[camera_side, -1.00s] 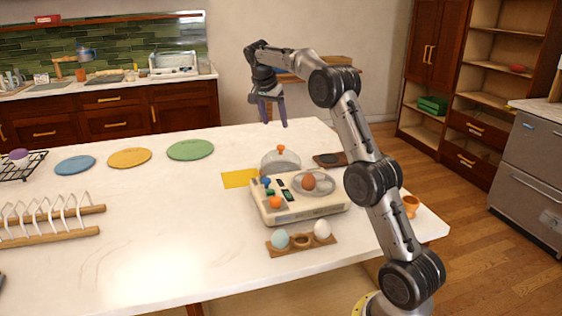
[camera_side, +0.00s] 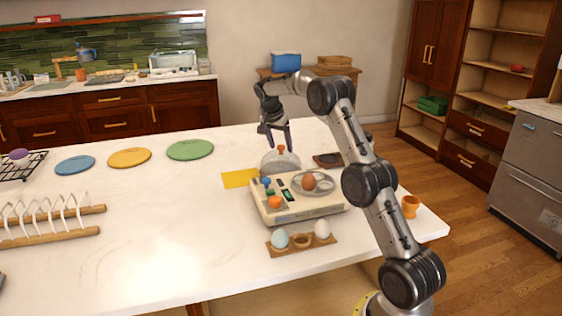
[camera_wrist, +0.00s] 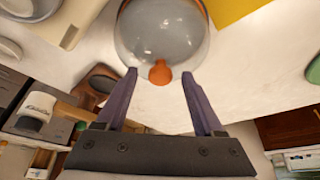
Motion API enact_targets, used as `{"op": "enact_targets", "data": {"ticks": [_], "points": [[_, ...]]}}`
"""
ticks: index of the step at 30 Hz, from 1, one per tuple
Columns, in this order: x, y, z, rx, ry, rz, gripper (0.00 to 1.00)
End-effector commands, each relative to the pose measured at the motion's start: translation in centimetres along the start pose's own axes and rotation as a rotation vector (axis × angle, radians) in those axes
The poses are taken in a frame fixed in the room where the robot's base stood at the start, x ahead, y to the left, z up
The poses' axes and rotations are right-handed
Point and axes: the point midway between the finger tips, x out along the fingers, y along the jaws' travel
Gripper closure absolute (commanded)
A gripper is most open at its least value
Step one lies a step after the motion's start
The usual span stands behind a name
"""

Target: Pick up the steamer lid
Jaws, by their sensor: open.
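The steamer lid (camera_side: 280,161) is a clear dome with an orange knob on top. It stands on the white counter behind the egg cooker, and in the wrist view the lid (camera_wrist: 160,35) shows at the top centre with its orange knob (camera_wrist: 160,73) toward me. My gripper (camera_side: 279,149) is open, just above the lid. In the wrist view the two fingertips of my gripper (camera_wrist: 161,72) lie left and right of the knob, with gaps on both sides. The fingers do not appear to touch the knob.
The cream egg cooker (camera_side: 289,216) with a brown egg (camera_side: 308,182) stands in front of the lid. A yellow sheet (camera_side: 239,179) lies left of the lid, and a dark-topped wooden board (camera_side: 328,160) lies to its right.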

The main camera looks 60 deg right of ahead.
Motion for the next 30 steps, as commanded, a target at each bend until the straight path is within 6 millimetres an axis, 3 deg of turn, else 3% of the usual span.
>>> {"op": "enact_targets", "data": {"ticks": [5, 16, 30], "points": [[-0.02, 0.00, -0.01, 0.000, 0.000, 0.000, 0.34], [-0.04, 0.00, -0.01, 0.000, 0.000, 0.000, 1.00], [-0.06, -0.01, -0.02, 0.000, 0.000, 0.000, 1.00]]}}
